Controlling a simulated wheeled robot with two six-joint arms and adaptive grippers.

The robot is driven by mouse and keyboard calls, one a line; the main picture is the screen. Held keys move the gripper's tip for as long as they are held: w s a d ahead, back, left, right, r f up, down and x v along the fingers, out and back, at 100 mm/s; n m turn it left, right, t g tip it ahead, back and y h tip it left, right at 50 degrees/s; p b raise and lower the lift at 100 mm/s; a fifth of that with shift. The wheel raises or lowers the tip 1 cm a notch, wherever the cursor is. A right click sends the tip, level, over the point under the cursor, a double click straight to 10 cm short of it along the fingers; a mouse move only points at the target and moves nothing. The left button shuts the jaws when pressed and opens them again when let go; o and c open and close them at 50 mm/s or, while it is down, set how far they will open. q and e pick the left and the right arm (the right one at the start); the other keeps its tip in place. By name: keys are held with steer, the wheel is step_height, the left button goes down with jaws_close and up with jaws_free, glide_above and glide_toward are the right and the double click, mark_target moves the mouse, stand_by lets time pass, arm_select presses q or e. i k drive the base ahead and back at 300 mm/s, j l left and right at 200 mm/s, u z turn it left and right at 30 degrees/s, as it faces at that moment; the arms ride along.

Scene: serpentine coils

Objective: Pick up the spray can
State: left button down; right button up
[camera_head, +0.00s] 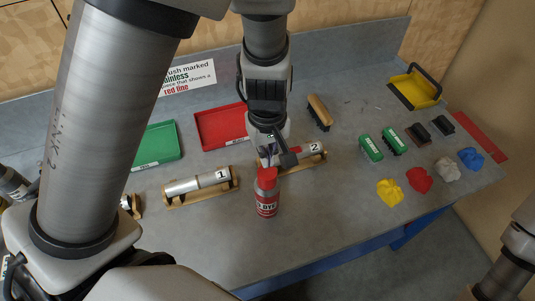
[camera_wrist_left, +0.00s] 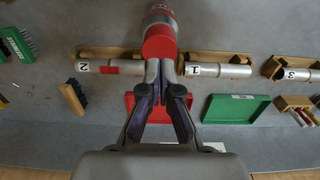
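The spray can (camera_head: 266,201) is red with a red cap and a dark label reading "DYE". It stands upright on the grey table, in front of the roller marked 2. In the left wrist view the can's red cap (camera_wrist_left: 160,44) is just beyond my fingertips. My left gripper (camera_head: 277,156) is above and behind the can, with its fingers near the cap. In the wrist view its two fingers (camera_wrist_left: 161,66) show a narrow gap with nothing between them. I cannot tell whether they touch the cap. My right gripper is out of view.
Metal tubes on wooden stands, one marked 1 (camera_head: 199,185) and one marked 2 (camera_head: 303,157), flank the can. Behind are a green tray (camera_head: 158,146) and a red tray (camera_head: 220,128). Brushes and coloured cloths lie to the right. The table's front edge is near the can.

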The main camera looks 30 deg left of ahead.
mark_target(266, 202)
steer(key=k, duration=1)
